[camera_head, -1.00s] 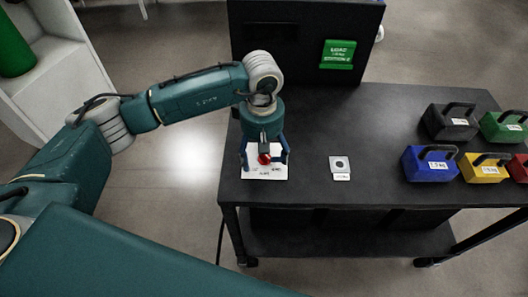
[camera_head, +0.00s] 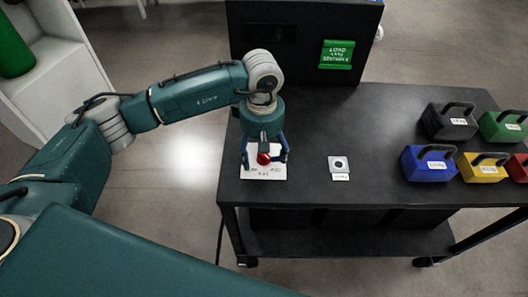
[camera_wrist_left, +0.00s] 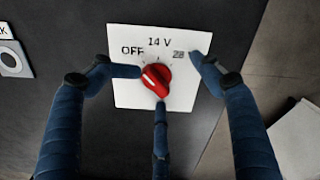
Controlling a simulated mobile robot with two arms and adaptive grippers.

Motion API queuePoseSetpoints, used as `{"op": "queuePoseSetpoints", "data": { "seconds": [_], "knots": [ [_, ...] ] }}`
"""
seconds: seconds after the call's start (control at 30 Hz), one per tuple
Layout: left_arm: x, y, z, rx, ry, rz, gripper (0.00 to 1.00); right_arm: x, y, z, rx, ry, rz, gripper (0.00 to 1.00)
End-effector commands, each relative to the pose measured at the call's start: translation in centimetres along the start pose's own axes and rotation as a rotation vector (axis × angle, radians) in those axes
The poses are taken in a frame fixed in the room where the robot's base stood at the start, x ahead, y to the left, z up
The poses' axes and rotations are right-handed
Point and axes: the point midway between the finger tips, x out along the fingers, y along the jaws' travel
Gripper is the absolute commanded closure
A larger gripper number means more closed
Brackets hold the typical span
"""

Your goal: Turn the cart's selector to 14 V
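The selector is a red knob (camera_wrist_left: 156,80) on a white plate (camera_wrist_left: 125,92) marked OFF, 14 V and 28, on the cart's dark top. A pale line on the knob tilts to the upper left, toward the OFF side rather than straight at 14 V. It also shows in the head view as a red knob (camera_head: 264,158). My left gripper (camera_head: 264,163) is over it, its three fingers spread around the knob. In the left wrist view, the left and lower fingertips are at the knob's edge, touching or nearly so; the right fingertip is clearly apart. My right gripper is out of view.
The black cart (camera_head: 385,120) has a small white plate with a dark round part (camera_head: 339,164) right of the selector. Several coloured weights with handles, such as the blue one (camera_head: 427,168), stand farther right. A dark panel with a green sign (camera_head: 337,55) rises at the back.

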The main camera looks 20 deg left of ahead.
Motion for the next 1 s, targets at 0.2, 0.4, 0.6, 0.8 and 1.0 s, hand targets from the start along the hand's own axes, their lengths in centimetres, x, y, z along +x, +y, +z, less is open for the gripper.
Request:
{"op": "queuePoseSetpoints", "data": {
  "seconds": [0.2,0.4,0.6,0.8,1.0],
  "knots": [
    [-1.6,0.0,0.0,0.001,0.001,0.001,0.35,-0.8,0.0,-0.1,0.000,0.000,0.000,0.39],
    [-3.2,0.0,0.0,0.001,0.000,0.001,0.35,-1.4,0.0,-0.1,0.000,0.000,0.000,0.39],
    [-4.8,0.1,0.0,0.001,-0.001,0.002,0.35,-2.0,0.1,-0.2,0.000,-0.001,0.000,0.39],
    [-4.9,0.0,0.1,0.001,-0.001,0.001,0.35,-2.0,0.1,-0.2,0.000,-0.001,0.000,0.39],
    [-5.2,0.1,0.1,-0.002,-0.002,0.001,0.57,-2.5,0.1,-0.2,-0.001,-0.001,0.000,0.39]
  ]
}}
